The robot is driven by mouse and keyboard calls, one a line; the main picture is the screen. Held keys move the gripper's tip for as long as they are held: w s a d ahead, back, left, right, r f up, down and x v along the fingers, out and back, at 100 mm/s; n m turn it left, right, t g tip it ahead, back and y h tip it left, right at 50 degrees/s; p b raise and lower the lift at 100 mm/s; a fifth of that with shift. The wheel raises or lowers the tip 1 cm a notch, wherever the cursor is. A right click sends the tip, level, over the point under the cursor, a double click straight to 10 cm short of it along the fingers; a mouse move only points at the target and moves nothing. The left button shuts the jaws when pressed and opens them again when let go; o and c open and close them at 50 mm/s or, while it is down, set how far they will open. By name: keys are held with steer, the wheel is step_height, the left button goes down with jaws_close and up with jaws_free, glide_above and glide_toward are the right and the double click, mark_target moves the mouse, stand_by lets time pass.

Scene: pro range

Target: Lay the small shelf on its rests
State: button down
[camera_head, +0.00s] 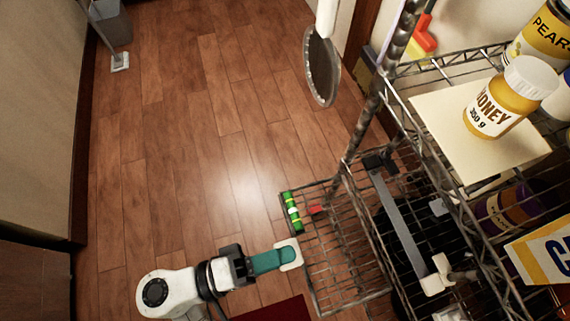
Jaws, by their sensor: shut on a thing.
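The small shelf (345,275) is a wire grid, roughly level in the picture, at the left side of the wire rack. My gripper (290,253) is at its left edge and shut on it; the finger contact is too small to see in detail. A green spirit level (291,211) lies along the shelf's upper left edge. A grey bar (405,222) with a black bracket at its upper end and a white bracket (436,276) at its lower end shows inside the rack. I cannot tell for certain which parts are the rests.
The wire rack (456,188) fills the right side. Its upper level carries a honey jar (494,101) on a cream board (525,152), beside a yellow can (546,37). A round pan-like thing (323,66) hangs above.

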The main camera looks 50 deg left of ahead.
mark_target(349, 235)
stand_by(0.3)
steer(key=shift+p+x, duration=0.55)
steer(key=shift+x, duration=0.6)
steer(key=shift+f+p+x, duration=0.2)
steer(key=shift+p+x, duration=0.7)
steer(key=shift+x, duration=3.8)
steer(key=w+d+f+b, duration=0.1)
steer(key=w+d, duration=0.1)
steer(key=w, duration=0.3)
steer(key=w+d+f+b, duration=0.1)
steer(key=w+d+b, duration=0.1)
steer(key=w, duration=0.4)
steer(key=shift+w+f, duration=0.2)
steer(key=shift+f, duration=0.15)
steer(key=shift+d, duration=0.1)
steer(key=c, duration=1)
jaws_free()
steer(key=shift+f, duration=0.1)
